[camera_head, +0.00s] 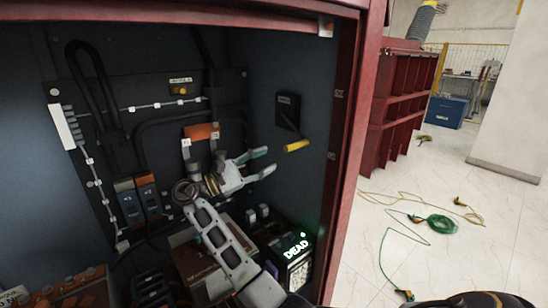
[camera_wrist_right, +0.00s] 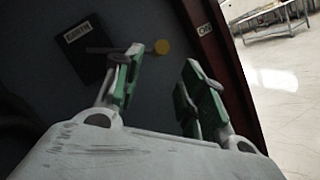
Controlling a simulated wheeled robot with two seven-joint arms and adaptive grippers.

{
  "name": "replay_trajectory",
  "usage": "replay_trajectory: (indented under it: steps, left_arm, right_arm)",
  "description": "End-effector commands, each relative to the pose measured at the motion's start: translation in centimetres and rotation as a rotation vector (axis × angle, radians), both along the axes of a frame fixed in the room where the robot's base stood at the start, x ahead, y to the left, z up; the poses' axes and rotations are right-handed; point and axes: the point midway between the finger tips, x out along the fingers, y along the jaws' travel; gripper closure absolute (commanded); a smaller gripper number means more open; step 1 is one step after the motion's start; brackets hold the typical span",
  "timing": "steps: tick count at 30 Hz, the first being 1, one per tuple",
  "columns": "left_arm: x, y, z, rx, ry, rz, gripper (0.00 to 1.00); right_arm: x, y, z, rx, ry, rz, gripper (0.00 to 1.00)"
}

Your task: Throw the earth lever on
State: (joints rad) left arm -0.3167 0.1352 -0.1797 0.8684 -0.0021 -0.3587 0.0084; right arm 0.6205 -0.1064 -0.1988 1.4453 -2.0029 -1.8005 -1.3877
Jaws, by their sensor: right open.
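The earth lever (camera_head: 296,146) has a yellow grip on a dark arm. It hangs down and to the right from a black mount (camera_head: 288,110) on the cabinet's right inner wall. My right gripper (camera_head: 266,162) is inside the cabinet, open and empty, just left of and below the yellow grip, with its green-padded fingers pointing toward that wall. In the right wrist view the yellow lever end (camera_wrist_right: 162,46) shows beyond the gap between the open fingers (camera_wrist_right: 163,62), apart from them. My left gripper is out of view.
The cabinet's red door frame (camera_head: 347,150) stands close to the right of the lever. Below my right arm are a box with a lit DEAD sign (camera_head: 297,249) and other equipment. Black cables and switches (camera_head: 147,195) line the back wall. Green cable (camera_head: 436,224) lies on the floor outside.

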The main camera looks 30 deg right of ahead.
Motion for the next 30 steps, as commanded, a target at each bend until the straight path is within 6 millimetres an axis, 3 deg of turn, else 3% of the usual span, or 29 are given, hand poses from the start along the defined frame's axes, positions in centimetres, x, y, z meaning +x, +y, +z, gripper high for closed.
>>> replay_trajectory:
  steps: [7, 30]
  left_arm:
    - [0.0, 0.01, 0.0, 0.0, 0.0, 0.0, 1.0]
    - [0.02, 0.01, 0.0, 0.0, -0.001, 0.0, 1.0]
  right_arm:
    - [0.24, 1.24, -0.31, -0.001, -0.002, 0.001, 0.59]
    - [0.24, 1.25, -0.34, -0.001, -0.001, 0.001, 0.59]
